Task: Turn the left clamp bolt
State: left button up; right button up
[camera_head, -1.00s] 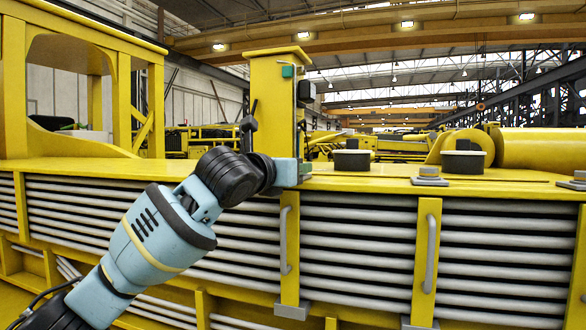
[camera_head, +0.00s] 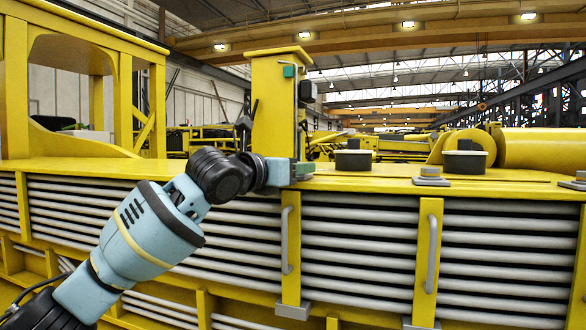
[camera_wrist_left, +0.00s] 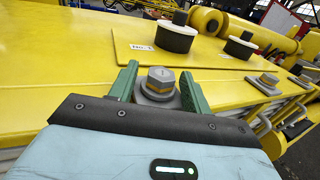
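The left clamp bolt (camera_wrist_left: 158,82) is a grey hex head with a brass-coloured band, upright on a grey base on the yellow deck. My left gripper (camera_wrist_left: 160,72) has its two green fingers on either side of the bolt head, with a narrow gap showing beside it. I cannot tell whether either finger touches the base. In the head view my left gripper (camera_head: 303,169) is at the deck's front edge, by the foot of the yellow post, and hides the bolt. My right gripper is out of view.
A second clamp bolt (camera_head: 430,176) and a third (camera_head: 578,180) stand along the deck edge to the right. Two dark round pads (camera_head: 353,161) (camera_head: 465,161) sit behind. A yellow post (camera_head: 275,105) rises just behind my left gripper. Grey handles (camera_head: 286,240) are on the front face.

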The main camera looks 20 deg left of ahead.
pick_arm(q)
jog(key=shift+s, duration=0.1)
jog(key=v, duration=0.7)
jog(key=shift+s+a, duration=0.2)
jog(key=shift+s, duration=0.05)
dwell(0.4)
